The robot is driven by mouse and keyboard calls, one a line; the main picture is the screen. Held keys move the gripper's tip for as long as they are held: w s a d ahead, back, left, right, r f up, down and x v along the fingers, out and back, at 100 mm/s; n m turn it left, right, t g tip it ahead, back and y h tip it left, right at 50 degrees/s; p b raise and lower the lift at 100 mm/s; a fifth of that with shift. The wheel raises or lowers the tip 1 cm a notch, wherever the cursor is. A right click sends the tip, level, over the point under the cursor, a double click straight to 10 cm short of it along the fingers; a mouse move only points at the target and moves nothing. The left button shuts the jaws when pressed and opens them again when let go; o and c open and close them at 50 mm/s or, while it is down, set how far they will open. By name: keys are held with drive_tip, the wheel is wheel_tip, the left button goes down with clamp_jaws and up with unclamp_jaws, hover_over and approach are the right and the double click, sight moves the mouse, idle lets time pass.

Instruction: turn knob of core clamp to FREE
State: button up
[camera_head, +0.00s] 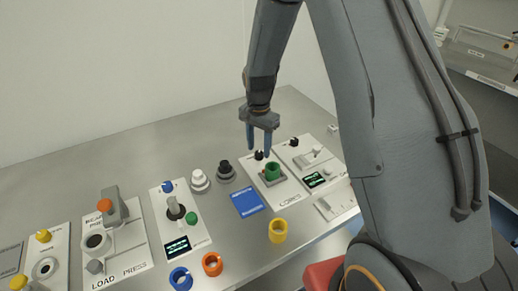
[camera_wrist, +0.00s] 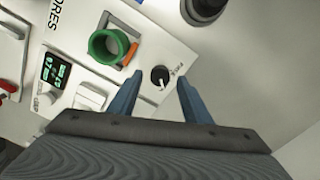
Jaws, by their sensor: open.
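The black round knob (camera_wrist: 160,76) with a white pointer mark sits on a white panel (camera_wrist: 92,20). The small print beside it is too small to read surely. In the head view the knob (camera_head: 259,155) is at the back of the panel, behind a green ring-shaped core (camera_head: 272,171). The green core also shows left of the knob in the wrist view (camera_wrist: 108,47), with an orange piece beside it. My gripper (camera_head: 259,153) is open, pointing down over the knob. In the wrist view its blue fingertips (camera_wrist: 160,77) flank the knob, apart from it; their height above the panel is unclear.
Another panel with a black knob (camera_head: 294,142) stands close to the right. A dark round part (camera_head: 225,170) and a white one (camera_head: 199,180) stand to the left. A blue card (camera_head: 246,203) and a yellow ring (camera_head: 278,231) lie nearer on the metal table.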

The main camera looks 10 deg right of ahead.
drive_tip(key=shift+f, duration=1.05)
drive_tip(key=c, duration=1)
drive_tip(key=shift+c, duration=0.2)
